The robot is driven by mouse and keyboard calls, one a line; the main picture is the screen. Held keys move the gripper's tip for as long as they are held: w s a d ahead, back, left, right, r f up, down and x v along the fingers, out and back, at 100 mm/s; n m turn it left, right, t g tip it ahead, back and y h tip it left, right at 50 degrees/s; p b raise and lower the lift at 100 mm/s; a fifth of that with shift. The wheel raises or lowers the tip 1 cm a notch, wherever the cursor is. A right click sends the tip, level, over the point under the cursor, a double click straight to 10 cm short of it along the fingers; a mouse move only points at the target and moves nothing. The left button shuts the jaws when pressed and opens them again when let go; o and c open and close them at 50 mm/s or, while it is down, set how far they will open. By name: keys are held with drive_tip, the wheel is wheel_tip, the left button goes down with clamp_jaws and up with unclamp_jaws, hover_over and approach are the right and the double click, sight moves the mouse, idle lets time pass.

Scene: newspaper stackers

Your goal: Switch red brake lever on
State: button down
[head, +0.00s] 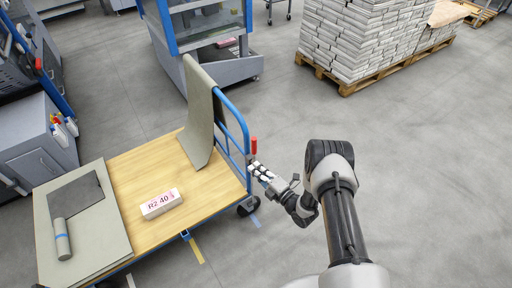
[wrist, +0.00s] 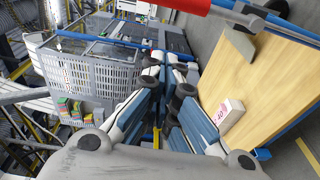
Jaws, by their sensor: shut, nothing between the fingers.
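The red brake lever (head: 254,145) stands upright at the right end of the cart's blue push-handle frame (head: 236,117). In the wrist view the red lever (wrist: 192,4) shows at the top edge, partly cut off. My gripper (head: 257,168) is just below and beside the lever in the head view, with its fingers pointing left toward the cart. In the wrist view my gripper (wrist: 166,72) is shut and empty, and the lever is apart from the fingertips in the picture. I cannot tell whether any finger touches the lever's base.
The cart's wooden deck (head: 150,205) carries a white box (head: 161,203), grey sheets (head: 88,240) and a roll (head: 62,240). A grey cloth (head: 202,115) hangs over the handle frame. A pallet (head: 345,88) with stacked papers stands at the back right. The floor right of my arm is clear.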

sight(254, 151)
drive_tip(key=shift+s+f, duration=0.25)
drive_tip(key=shift+s, duration=0.15)
drive_tip(key=b+x, duration=0.3)
drive_tip(key=x, duration=0.7)
drive_tip(key=d, duration=0.1)
drive_tip(key=w+d, duration=0.1)
drive_tip(key=d+b, duration=0.1)
drive_tip(key=shift+w+d, duration=0.3)
drive_tip(key=shift+d, duration=0.1)
drive_tip(key=shift+r, duration=0.1)
